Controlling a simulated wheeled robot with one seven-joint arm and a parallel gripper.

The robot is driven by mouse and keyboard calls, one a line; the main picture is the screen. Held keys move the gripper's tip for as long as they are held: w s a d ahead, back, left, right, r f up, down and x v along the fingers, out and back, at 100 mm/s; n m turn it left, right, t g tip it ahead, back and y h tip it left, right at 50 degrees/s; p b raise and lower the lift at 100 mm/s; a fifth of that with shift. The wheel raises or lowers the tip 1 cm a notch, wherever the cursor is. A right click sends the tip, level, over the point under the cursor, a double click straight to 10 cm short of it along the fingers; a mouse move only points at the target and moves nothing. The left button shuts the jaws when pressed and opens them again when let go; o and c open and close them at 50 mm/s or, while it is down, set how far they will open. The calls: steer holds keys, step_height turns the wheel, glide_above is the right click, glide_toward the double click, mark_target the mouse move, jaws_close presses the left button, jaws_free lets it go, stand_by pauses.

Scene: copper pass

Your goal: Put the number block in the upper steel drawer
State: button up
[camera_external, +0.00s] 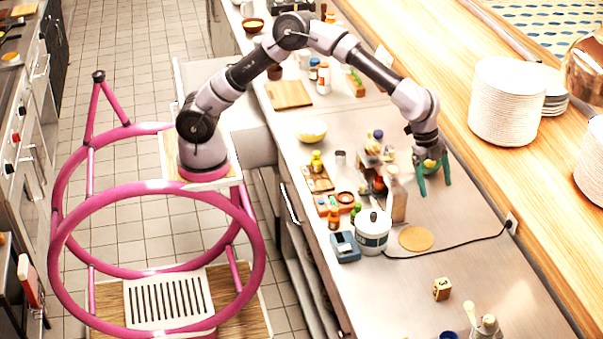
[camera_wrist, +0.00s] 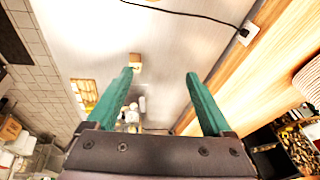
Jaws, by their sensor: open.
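The number block (camera_external: 441,289) is a small wooden cube with dark markings. It sits on the steel counter in the lower right of the outside view. In the wrist view a small wooden block (camera_wrist: 135,62), apparently the same one, shows near the tip of the left finger. My gripper (camera_external: 434,187) has green fingers and is open over the counter, farther back than the block and apart from it. Its spread fingers (camera_wrist: 160,74) hold nothing in the wrist view. Steel drawer fronts (camera_external: 291,203) line the counter's left side, seen steeply; I cannot tell whether the upper one is open.
Bottles and jars crowd the counter left of the gripper. A wooden shelf with plates (camera_external: 503,105) runs along the right. Steel around the block is mostly bare.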

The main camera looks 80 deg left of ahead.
steer(key=m+g+h, duration=0.1)
steer(key=g, duration=0.1)
glide_toward(442, 281)
steer(key=x, duration=0.4)
steer(key=shift+d+f, duration=0.1)
steer(key=shift+f, duration=0.25)
steer(key=x, duration=0.6)
steer(key=shift+f, duration=0.25)
jaws_close()
